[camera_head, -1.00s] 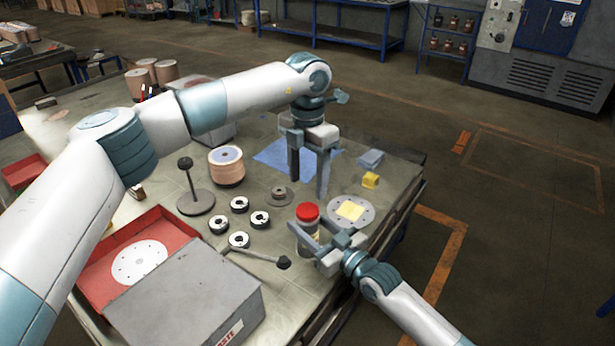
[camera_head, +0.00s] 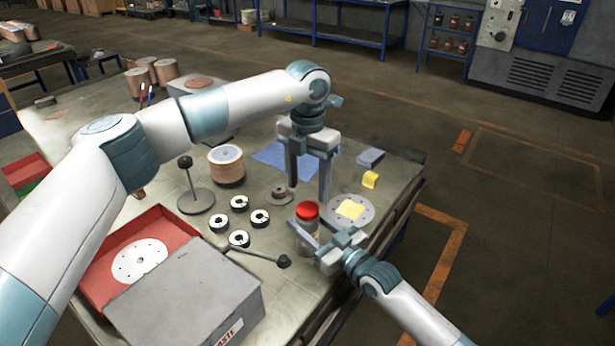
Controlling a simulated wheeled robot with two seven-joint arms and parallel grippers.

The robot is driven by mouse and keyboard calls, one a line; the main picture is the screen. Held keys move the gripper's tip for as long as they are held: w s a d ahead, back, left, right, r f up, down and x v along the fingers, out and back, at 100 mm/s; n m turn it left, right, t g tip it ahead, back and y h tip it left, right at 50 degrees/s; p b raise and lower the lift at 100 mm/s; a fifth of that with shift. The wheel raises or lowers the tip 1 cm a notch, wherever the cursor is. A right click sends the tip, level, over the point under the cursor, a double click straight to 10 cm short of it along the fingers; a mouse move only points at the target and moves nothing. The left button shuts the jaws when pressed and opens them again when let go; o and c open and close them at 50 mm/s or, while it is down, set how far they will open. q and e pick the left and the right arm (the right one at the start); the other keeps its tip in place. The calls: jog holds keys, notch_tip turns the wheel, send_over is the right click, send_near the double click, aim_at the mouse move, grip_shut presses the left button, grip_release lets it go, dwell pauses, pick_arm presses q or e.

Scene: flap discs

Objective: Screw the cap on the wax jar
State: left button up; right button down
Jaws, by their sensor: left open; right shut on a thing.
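The wax jar (camera_head: 307,229) stands upright near the table's front right edge, its lower part hidden behind my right gripper. The red cap (camera_head: 307,210) sits on top of the jar; I cannot tell how tight it is. My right gripper (camera_head: 312,243) is shut around the jar from the front right. My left gripper (camera_head: 308,187) points down, open and empty, its two fingers apart. It is above and behind the cap in the picture and does not visibly touch it.
Several black-and-white rings (camera_head: 239,203) and a lying rod with a black knob (camera_head: 283,261) are to the left. A grey box (camera_head: 185,300) stands at front left.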

aim_at(307, 208)
pick_arm(q)
jog(key=shift+f, duration=3.05)
jog(key=c, duration=1.1)
jog(key=shift+m, duration=0.8)
jog(key=o, duration=1.3)
jog(key=shift+c, duration=0.2)
jog(key=shift+r, duration=0.15)
notch_tip(307, 208, up, 12)
